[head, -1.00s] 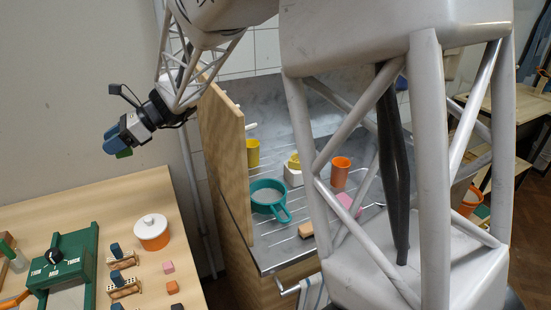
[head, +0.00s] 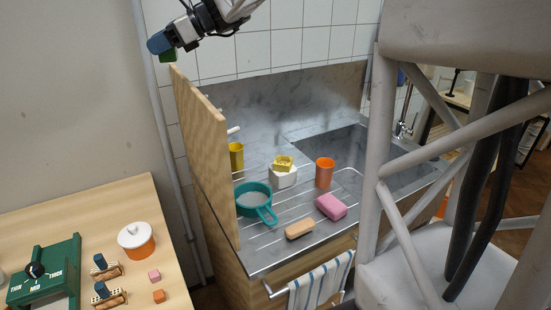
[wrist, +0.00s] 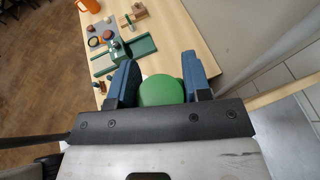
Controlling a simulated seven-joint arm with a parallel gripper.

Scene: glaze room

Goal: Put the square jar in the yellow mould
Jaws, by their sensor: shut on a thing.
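My gripper (head: 160,44) is high at the upper left in the head view, above the wooden side panel. Its blue fingers are shut on a green thing (head: 169,56). In the wrist view this green thing (wrist: 162,90) has a rounded outline between the fingers; I cannot tell whether it is the square jar. A small yellow square piece (head: 284,161), perhaps the yellow mould, sits on a white block (head: 283,178) on the metal drainer. A yellow cup (head: 237,158) stands left of it, partly behind the panel. My gripper is well away from both.
The wooden panel (head: 203,155) stands between the gripper and the drainer (head: 287,225). A teal strainer (head: 254,204), orange cup (head: 325,173), pink block (head: 331,206) and tan block (head: 299,229) surround the white block. The wooden table (head: 105,215) holds a white-lidded orange pot (head: 137,240).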

